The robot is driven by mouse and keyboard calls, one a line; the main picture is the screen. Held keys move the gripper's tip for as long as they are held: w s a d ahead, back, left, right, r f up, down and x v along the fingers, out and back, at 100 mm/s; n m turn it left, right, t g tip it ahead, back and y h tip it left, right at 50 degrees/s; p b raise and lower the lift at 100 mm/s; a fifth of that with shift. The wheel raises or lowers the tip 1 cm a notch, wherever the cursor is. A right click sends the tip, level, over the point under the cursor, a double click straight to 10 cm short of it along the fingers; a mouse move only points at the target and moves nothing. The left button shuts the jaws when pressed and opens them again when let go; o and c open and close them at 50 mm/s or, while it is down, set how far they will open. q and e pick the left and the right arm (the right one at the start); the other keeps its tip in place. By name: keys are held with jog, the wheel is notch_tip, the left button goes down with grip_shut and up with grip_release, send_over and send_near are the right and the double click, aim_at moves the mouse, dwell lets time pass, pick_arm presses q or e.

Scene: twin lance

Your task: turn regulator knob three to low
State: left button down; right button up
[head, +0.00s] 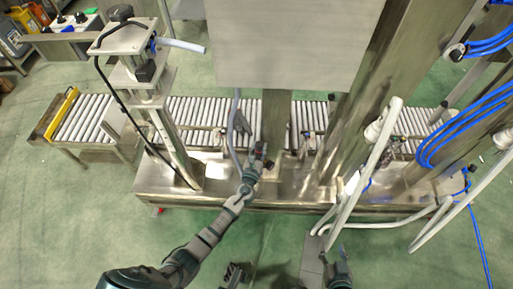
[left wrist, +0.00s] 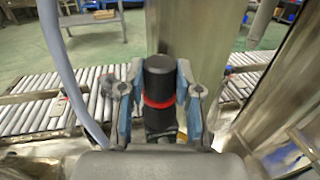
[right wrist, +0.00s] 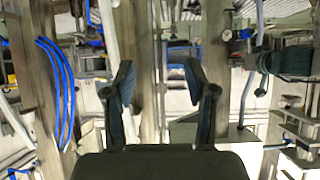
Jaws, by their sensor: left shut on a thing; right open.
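My left gripper (head: 257,158) is at the machine's front, in the middle of the head view. In the left wrist view my left gripper (left wrist: 156,92) is shut around an upright black regulator knob (left wrist: 160,72) with a red ring below its top. Its fingers lie on both sides of the knob. The knob's number and setting cannot be read. Similar small fittings (head: 306,140) stand to the right along the machine. My right gripper (right wrist: 162,85) is open and empty in the right wrist view, with nothing between its fingers.
A roller conveyor (head: 80,118) runs behind the steel base (head: 160,182). A grey hose (left wrist: 68,70) passes just left of the left gripper. White pipes (head: 362,175) and blue hoses (head: 465,125) crowd the right.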

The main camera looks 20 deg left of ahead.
pick_arm(q)
jog(key=shift+d+r+n+y, duration=0.1)
jog(key=shift+n+y, duration=0.4)
jog(key=shift+y, duration=0.3)
jog(key=shift+n+g+y, duration=0.3)
jog(key=shift+n+y, duration=0.5)
jog(key=shift+y, duration=0.3)
jog(key=shift+w+n+g+y+b, duration=0.1)
jog(key=shift+n+g+y+b, duration=0.15)
jog(key=shift+n+g+y, duration=0.45)
jog(key=shift+n+g+y+b, duration=0.1)
jog(key=shift+n+y+b, duration=0.25)
jog(key=shift+y, duration=0.65)
pick_arm(e)
jog(key=shift+w+a+r+t, duration=0.35)
jog(key=shift+w+r+t, duration=0.45)
jog(key=shift+r, duration=0.05)
jog(key=shift+a+r, duration=0.1)
jog(key=shift+a, duration=0.05)
pick_arm(q)
jog(key=c, duration=0.8)
grip_release()
pick_arm(e)
jog(key=shift+a, duration=0.1)
